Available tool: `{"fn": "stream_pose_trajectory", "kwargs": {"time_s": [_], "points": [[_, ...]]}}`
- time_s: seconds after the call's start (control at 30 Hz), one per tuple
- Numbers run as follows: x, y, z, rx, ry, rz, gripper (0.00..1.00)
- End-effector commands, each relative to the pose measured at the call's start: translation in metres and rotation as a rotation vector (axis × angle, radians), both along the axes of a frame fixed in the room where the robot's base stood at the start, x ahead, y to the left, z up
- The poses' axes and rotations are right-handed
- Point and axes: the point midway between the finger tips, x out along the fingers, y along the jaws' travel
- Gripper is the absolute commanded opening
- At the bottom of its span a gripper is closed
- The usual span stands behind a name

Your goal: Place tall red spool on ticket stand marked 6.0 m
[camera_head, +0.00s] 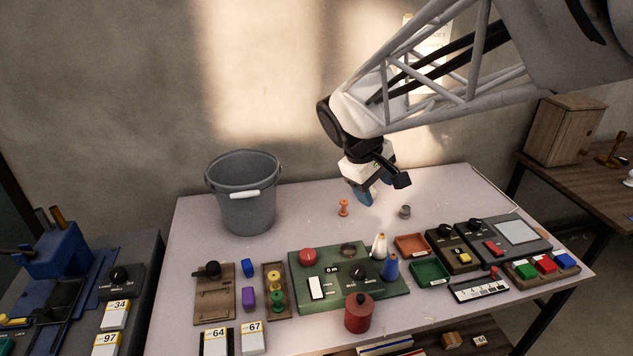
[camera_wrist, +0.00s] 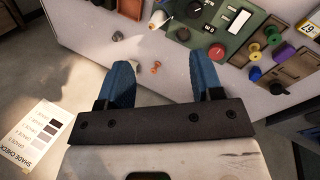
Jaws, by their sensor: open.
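A small orange-red spool (camera_head: 343,208) stands upright on the pale table, right of the bucket. In the wrist view the spool (camera_wrist: 156,67) shows between the fingers, some way beyond them. My gripper (camera_head: 366,196) is open and empty, with blue fingers pointing down, above and right of the spool; its spread fingers also show in the wrist view (camera_wrist: 163,72). Number cards 64 (camera_head: 215,340) and 67 (camera_head: 252,337) stand at the front edge, with 34 (camera_head: 116,314) and 97 (camera_head: 106,343) at the left. I cannot read 6.0 m on any stand.
A grey bucket (camera_head: 247,208) stands back left. A green panel (camera_head: 325,293), red canister (camera_head: 359,315), white cone (camera_head: 380,246) and blue cone (camera_head: 391,266) crowd the front middle. A grey spool-like piece (camera_head: 405,212) stands right of the spool. The back of the table is mostly clear.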

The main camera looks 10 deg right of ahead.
Motion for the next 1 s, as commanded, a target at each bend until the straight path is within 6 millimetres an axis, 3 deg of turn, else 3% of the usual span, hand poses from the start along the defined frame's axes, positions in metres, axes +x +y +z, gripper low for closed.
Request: {"fn": "stream_pose_trajectory", "kwargs": {"time_s": [0.1, 0.6, 0.8, 1.0], "points": [[-0.033, 0.009, 0.004, 0.061, -0.044, -0.063, 0.6], [-0.154, 0.048, -0.003, 0.323, -0.197, -0.328, 0.6], [-0.183, 0.058, -0.01, 0.396, -0.231, -0.4, 0.6], [-0.192, 0.062, -0.013, 0.423, -0.24, -0.425, 0.6]]}}
